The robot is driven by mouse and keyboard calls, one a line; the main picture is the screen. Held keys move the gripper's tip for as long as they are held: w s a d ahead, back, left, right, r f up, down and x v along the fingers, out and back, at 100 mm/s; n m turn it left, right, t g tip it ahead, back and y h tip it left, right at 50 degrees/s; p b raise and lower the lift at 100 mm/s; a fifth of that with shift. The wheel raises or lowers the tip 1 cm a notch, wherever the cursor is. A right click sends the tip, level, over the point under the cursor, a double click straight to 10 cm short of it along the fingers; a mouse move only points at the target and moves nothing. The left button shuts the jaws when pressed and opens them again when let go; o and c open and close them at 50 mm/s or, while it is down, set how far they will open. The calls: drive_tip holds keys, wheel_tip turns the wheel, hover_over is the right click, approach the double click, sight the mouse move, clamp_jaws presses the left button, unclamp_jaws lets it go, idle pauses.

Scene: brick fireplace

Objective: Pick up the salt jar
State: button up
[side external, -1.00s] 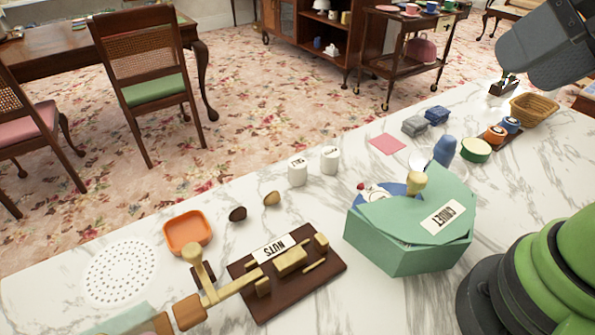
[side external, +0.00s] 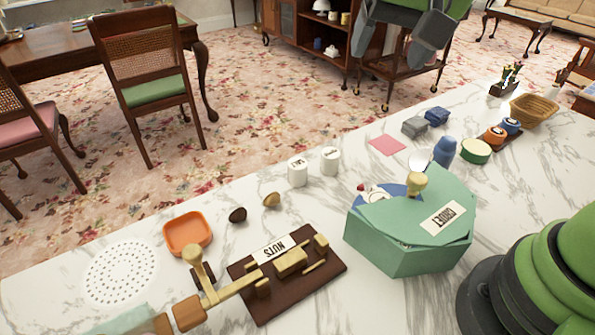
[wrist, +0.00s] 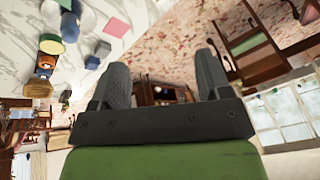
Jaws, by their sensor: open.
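Two small white jars stand upright side by side on the marble counter in the side external view, a left jar (side external: 298,173) and a right jar (side external: 330,161). Each has dark lettering on it, too small and turned to read surely, so I cannot tell which is the salt jar. My gripper (side external: 396,48) is high at the top of the side external view, beyond the counter's far edge, fingers apart and empty. In the wrist view my gripper (wrist: 163,62) also shows open, with nothing between its fingers. I cannot make out the jars in the wrist view.
A green box labelled CRUET (side external: 405,255) stands right of the jars. A pink square (side external: 387,146), a blue bottle (side external: 445,151) and a wicker basket (side external: 534,109) lie further right. An orange dish (side external: 187,233) and a NUTS board (side external: 290,275) are left. Counter around the jars is fairly clear.

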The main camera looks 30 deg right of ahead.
drive_tip(key=w+a+f+m+g+h, duration=0.15)
drive_tip(key=w+a+f, duration=0.35)
drive_tip(key=w+f, duration=0.55)
drive_tip(key=h, duration=0.1)
approach(297, 163)
drive_tip(key=f, duration=0.1)
drive_tip(key=shift+t, duration=0.25)
drive_tip(key=x, duration=0.5)
drive_tip(key=shift+d, duration=0.25)
drive_tip(key=shift+x, duration=3.05)
drive_tip(key=shift+s+a, duration=0.1)
drive_tip(key=shift+a, duration=0.05)
drive_tip(key=c, duration=1)
drive_tip(key=shift+c, duration=0.2)
